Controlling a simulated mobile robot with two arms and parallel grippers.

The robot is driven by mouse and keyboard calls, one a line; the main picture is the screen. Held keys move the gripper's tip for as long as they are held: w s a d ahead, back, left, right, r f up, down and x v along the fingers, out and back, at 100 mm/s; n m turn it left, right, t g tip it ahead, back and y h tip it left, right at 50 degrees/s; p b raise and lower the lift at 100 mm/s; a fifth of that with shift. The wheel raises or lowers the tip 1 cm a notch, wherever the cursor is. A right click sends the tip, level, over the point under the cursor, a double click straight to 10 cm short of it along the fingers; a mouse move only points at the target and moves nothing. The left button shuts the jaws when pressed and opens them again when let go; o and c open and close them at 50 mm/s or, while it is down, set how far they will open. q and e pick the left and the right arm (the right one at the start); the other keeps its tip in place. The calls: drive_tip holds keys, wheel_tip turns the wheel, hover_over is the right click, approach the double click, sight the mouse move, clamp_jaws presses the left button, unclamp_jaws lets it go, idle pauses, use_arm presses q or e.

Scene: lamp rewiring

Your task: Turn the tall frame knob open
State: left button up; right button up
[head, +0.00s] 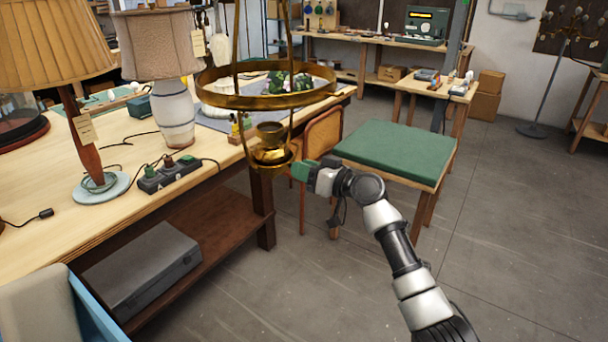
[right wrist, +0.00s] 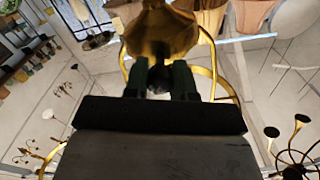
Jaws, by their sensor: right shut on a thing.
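The tall brass frame (head: 265,100) hangs in the upper middle of the head view, with a wide ring and a small brass cup (head: 270,152) at its lower end. My right gripper (head: 298,170) reaches it from the right, at the side of this cup. In the right wrist view my right gripper (right wrist: 160,82) has its two dark fingers shut on a small dark knob (right wrist: 159,80), just below the brass body (right wrist: 158,32). The fingers hide most of the knob, and I cannot tell how far it is turned. My left gripper is not in view.
A wooden workbench (head: 120,205) on the left holds a pleated-shade lamp (head: 55,45), a second shaded lamp (head: 160,50) and a power strip (head: 170,174). A green-topped table (head: 398,156) and a chair (head: 322,135) stand behind my right arm.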

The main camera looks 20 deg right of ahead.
drive_tip(key=m, duration=0.4)
drive_tip(key=shift+d+m, duration=0.1)
drive_tip(key=shift+m, duration=0.3)
drive_tip(key=m+p, duration=0.1)
drive_tip(key=m, duration=0.5)
drive_tip(key=shift+w+f+p, duration=0.1)
drive_tip(key=shift+p, duration=0.3)
drive_tip(key=o, duration=0.9)
drive_tip(key=shift+b+v, duration=1.35)
drive_tip(key=shift+v, duration=4.1)
